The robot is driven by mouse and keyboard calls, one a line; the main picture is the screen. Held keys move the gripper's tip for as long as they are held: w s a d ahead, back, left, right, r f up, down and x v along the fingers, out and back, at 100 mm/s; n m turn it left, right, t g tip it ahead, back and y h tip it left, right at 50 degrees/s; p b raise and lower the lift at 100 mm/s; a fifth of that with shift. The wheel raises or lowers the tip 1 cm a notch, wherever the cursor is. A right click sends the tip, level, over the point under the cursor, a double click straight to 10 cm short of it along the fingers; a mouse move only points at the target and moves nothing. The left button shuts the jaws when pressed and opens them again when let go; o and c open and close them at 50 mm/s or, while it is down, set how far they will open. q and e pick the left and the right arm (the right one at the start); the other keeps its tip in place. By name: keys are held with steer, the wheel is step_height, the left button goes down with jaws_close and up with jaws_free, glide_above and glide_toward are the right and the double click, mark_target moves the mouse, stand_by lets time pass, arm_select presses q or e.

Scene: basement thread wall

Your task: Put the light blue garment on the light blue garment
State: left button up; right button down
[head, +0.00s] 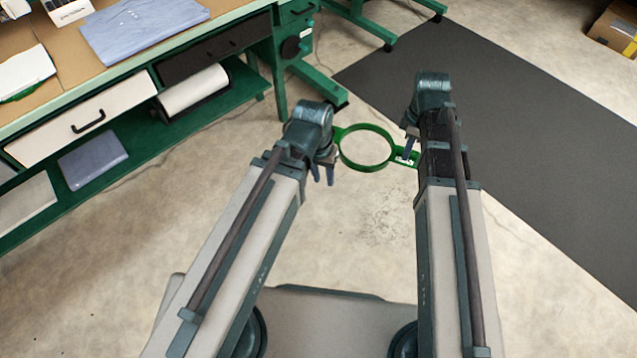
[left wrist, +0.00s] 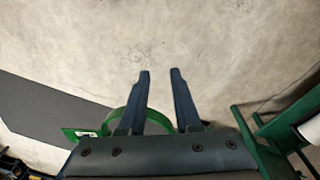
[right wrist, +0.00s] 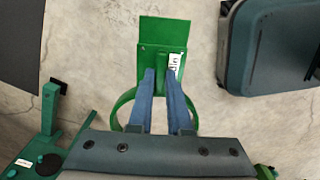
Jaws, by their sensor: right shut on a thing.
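One light blue garment (head: 140,27) lies folded flat on the tabletop at the upper left of the head view. Another folded blue-grey garment (head: 92,160) lies on the green lower shelf, below the drawers. Both are well away from my grippers. My right gripper (head: 408,158) is shut on the handle of a green ring-shaped thing (head: 345,160), held above the floor; its handle also shows between the fingers in the right wrist view (right wrist: 163,62). My left gripper (head: 323,177) is open with nothing between its fingers, beside the ring's left side. The ring passes behind its fingers in the left wrist view (left wrist: 128,115).
The green-framed workbench (head: 130,110) with drawers runs along the left. A white roll (head: 193,90) lies on its lower shelf. A dark mat (head: 500,130) covers the floor at right. A cardboard box (head: 615,28) stands at the far right. The floor ahead is clear.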

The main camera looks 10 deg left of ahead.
arm_select(q)
steer(key=shift+s+a+m+g+y, duration=0.2)
steer(key=shift+s+m+y, duration=0.05)
steer(key=shift+s+y, duration=0.45)
steer(key=shift+s+a+m+g+y, duration=0.2)
steer(key=shift+s+m+y, duration=0.05)
steer(key=shift+s+y, duration=0.4)
steer(key=shift+r, duration=0.1)
arm_select(e)
steer(key=shift+r, duration=0.1)
